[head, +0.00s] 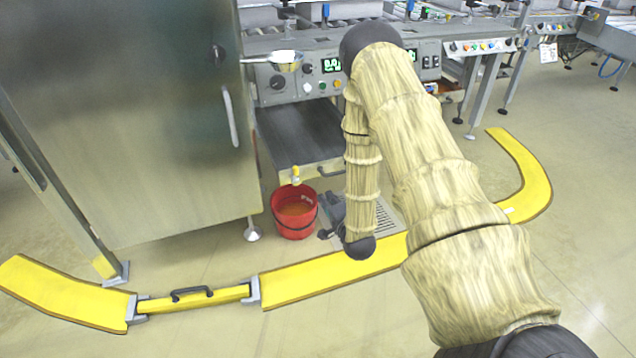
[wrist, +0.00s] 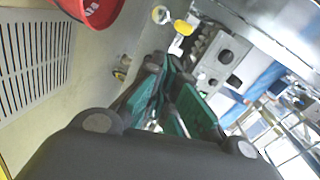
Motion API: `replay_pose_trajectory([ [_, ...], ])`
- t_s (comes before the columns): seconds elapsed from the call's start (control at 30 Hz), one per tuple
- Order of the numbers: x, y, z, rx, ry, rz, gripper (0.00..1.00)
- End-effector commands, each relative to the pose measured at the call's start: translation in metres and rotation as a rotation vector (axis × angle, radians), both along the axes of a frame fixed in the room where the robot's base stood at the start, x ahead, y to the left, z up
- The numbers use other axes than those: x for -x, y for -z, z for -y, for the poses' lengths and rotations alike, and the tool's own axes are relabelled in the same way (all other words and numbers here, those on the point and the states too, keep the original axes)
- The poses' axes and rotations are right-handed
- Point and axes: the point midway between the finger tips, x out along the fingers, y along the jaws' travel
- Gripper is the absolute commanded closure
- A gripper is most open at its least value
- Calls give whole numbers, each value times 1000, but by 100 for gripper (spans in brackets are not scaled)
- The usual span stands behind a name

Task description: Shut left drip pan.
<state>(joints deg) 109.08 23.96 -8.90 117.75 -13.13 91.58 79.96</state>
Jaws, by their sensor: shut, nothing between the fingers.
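The left drip pan (head: 298,135) is a wide steel tray low under the machine, right of the big steel cabinet. It stands out from under the machine, with a yellow-handled drain valve (head: 296,174) at its front edge. The valve also shows at the top of the wrist view (wrist: 181,27). My gripper (head: 328,228) is low, in front of the pan and right of the red bucket, apart from the pan. My forearm covers the pan's right side. In the wrist view my gripper's green-padded fingers (wrist: 164,72) are shut and empty.
The red bucket (head: 294,221) stands on the floor under the valve. A floor grate (head: 384,217) lies beside my gripper. A yellow floor barrier (head: 330,277) curves around the front. The steel cabinet (head: 140,120) with its handle stands left. Open floor lies right.

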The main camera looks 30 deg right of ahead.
Motion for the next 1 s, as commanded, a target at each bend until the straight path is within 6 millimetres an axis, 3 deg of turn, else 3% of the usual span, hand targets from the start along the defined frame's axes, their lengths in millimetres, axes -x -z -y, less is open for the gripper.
replay_pose_trajectory([
  [0.03,-4,11,8,-21,10,40,100],
  [0.2,-12,9,26,-83,27,139,100],
  [0.53,-26,7,36,-110,32,185,100],
  [1.0,-100,9,52,-108,29,184,100],
])
